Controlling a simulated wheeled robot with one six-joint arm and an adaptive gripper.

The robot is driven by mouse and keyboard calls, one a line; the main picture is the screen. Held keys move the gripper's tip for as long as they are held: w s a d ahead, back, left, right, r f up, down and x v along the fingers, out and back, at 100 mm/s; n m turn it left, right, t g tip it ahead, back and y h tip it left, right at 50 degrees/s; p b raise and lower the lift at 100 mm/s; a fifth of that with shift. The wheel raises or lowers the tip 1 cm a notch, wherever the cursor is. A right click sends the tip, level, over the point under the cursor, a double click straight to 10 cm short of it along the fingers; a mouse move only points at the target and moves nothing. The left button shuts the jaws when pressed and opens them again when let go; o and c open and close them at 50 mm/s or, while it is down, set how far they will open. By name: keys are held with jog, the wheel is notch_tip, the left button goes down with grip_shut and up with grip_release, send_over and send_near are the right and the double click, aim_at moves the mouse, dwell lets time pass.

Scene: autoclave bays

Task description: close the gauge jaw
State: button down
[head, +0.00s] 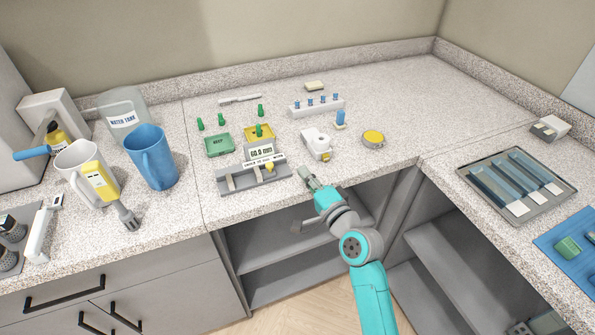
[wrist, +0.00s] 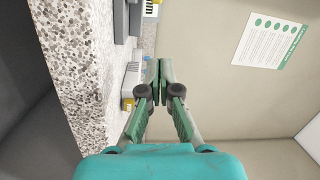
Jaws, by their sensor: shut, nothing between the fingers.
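The gauge (head: 240,182) is a grey slotted base on the counter near its front edge, with a small display (head: 262,152) reading about 00.0 mm behind it. Upright grey blocks stand on the base, and a yellow piece (head: 269,167) sits toward its right end. Which block is the moving jaw, and how wide its gap is, I cannot tell. My gripper (head: 306,174) is just right of the gauge at the counter's front edge, apart from it. In the wrist view my gripper (wrist: 159,72) has its fingers together with nothing between them.
A white dispenser (head: 316,144) and a round yellow-topped tin (head: 373,138) stand behind my gripper. Green and yellow trays (head: 218,145) with green pegs lie behind the gauge. A blue jug (head: 152,158) stands to the left. The counter's front edge runs below my gripper, above open shelves.

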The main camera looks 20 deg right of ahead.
aim_at(280, 174)
jog(key=w, duration=0.5)
jog(key=w+a, duration=0.1)
jog(key=w, duration=0.2)
jog(key=shift+w+a+r, duration=0.1)
jog(key=shift+w+r, duration=0.05)
jog(key=shift+r, duration=0.15)
jog(key=a, duration=0.1)
jog(key=s+a, duration=0.1)
jog(key=shift+s+a+f, duration=0.2)
jog(key=shift+a+f, duration=0.1)
jog(key=shift+f, duration=0.05)
jog(key=shift+s+a, duration=0.25)
jog(key=shift+a, duration=0.15)
